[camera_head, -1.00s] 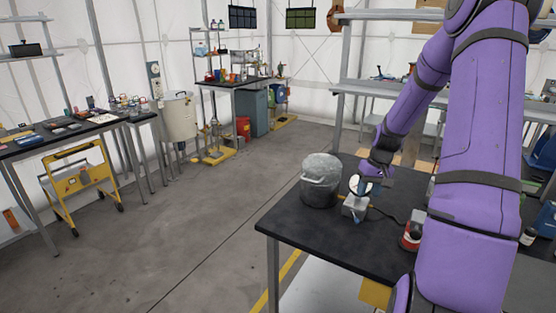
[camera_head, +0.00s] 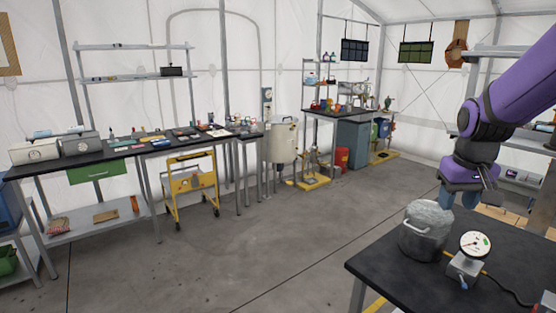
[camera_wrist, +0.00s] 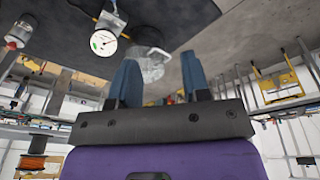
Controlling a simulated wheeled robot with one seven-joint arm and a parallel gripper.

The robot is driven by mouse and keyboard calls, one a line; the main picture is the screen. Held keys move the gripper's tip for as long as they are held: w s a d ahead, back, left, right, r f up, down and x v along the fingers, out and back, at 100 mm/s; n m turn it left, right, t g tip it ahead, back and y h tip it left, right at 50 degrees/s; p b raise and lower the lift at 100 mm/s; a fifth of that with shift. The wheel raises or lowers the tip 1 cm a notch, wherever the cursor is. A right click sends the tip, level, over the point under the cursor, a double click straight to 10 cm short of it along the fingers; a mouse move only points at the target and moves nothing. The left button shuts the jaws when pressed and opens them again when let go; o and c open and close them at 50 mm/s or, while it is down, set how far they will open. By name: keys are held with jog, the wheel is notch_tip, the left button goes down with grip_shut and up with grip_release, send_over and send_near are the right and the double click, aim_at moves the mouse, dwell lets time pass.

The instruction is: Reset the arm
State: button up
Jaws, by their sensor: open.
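My arm is purple and comes in from the right edge of the head view. My gripper (camera_head: 471,199) hangs at its end, above and behind the black worktable (camera_head: 385,267). In the wrist view my gripper (camera_wrist: 160,82) shows two blue fingers spread apart with nothing held between them. The grey metal pot (camera_head: 421,243) with a rough pale top stands on the table, below and left of the gripper. A white dial gauge on a small box (camera_head: 475,245) stands right of the pot. Both pot (camera_wrist: 152,68) and gauge (camera_wrist: 103,42) show beyond the fingers in the wrist view.
A cable (camera_head: 508,290) runs from the gauge across the table. A long bench (camera_head: 110,155) with tools stands at the left, with a yellow cart (camera_head: 192,182) beside it. The grey floor (camera_head: 250,240) between bench and worktable is clear. Shelving stands behind my arm.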

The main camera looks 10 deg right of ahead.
jog(key=s+a+r+n+t, duration=0.1)
jog(key=s+a+r, duration=0.3)
jog(key=s+a, duration=0.2)
jog(key=s+a+r+n+t+y, duration=0.1)
jog(key=s+a+r, duration=0.3)
jog(key=s, duration=0.6)
jog(key=shift+s+a+t, duration=0.3)
jog(key=shift+a+t, duration=0.3)
jog(key=shift+a, duration=0.65)
jog(key=shift+d, duration=0.15)
